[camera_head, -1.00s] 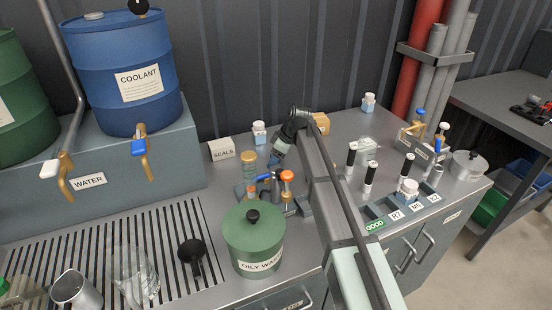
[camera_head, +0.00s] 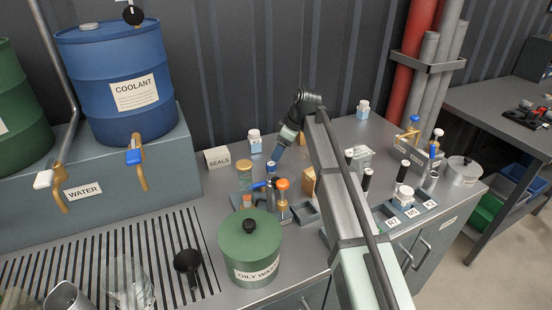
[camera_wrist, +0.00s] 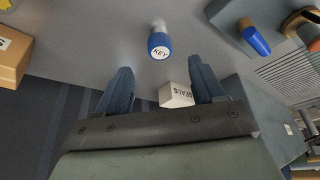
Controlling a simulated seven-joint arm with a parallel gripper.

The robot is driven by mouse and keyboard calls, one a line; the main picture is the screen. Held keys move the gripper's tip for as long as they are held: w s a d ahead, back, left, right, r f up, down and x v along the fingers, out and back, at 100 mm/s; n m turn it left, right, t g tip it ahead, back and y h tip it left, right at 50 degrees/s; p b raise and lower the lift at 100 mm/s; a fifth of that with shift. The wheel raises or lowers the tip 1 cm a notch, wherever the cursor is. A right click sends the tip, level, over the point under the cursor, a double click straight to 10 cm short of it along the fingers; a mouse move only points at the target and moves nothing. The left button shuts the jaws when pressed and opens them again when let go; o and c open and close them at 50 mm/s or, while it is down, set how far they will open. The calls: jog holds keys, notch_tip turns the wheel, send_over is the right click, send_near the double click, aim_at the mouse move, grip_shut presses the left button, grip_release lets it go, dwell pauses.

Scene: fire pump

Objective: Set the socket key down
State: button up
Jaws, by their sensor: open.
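The socket key (camera_wrist: 159,46) has a blue cap with a white KEY label and stands upright in the wrist view. In the head view its blue cap (camera_head: 271,167) shows just below my fingertips, beside the blue-handled fitting (camera_head: 262,184). What its lower end rests on is partly hidden by the fitting. My gripper (camera_wrist: 160,76) is open, with one finger at each side of the picture and nothing between the tips. The key lies ahead of the tips, apart from both fingers. The gripper also shows in the head view (camera_head: 277,154).
A SEALS box (camera_head: 217,157) stands left of my gripper, and a white jar (camera_head: 255,141) behind it. An orange-capped fitting (camera_head: 283,186) and green OILY WASTE can (camera_head: 249,246) stand in front. A tan box (camera_head: 308,182) is beside my arm.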

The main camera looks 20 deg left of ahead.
jog(key=shift+v, duration=1.5)
dwell(6.5)
